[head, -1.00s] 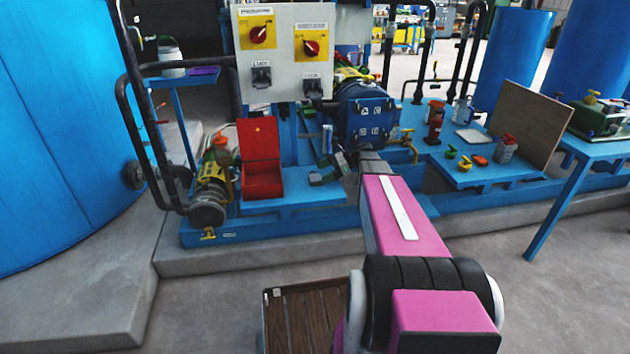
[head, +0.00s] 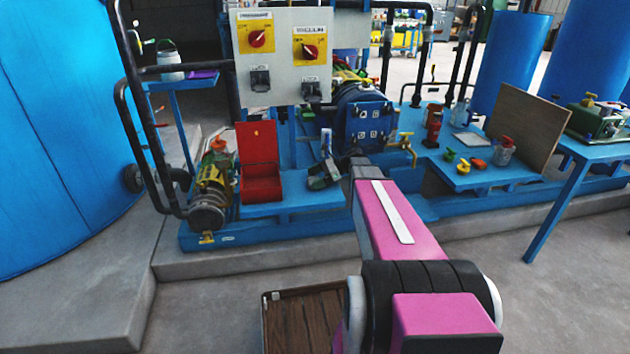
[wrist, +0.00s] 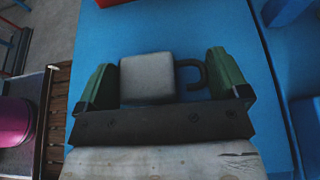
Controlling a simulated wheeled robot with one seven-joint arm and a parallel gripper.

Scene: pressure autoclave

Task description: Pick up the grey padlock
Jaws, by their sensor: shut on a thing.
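The grey padlock (wrist: 147,77) lies between the two green fingers of my gripper (wrist: 162,80) in the wrist view. Its block-shaped body is against the left finger. Its dark curved shackle (wrist: 197,74) points right and reaches the right finger. My gripper is shut on it, over the blue surface. In the head view my gripper (head: 324,172) is small, at the right end of the low blue bench (head: 290,203). The padlock cannot be made out clearly there. I cannot tell whether it still touches the bench.
An open red box (head: 262,186) stands on the bench left of my gripper. A white switch panel (head: 283,55) rises behind it. A blue boxed unit (head: 368,122) and a brass tap (head: 404,147) are close to my arm on the right. A yellow-green pump (head: 210,190) is at left.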

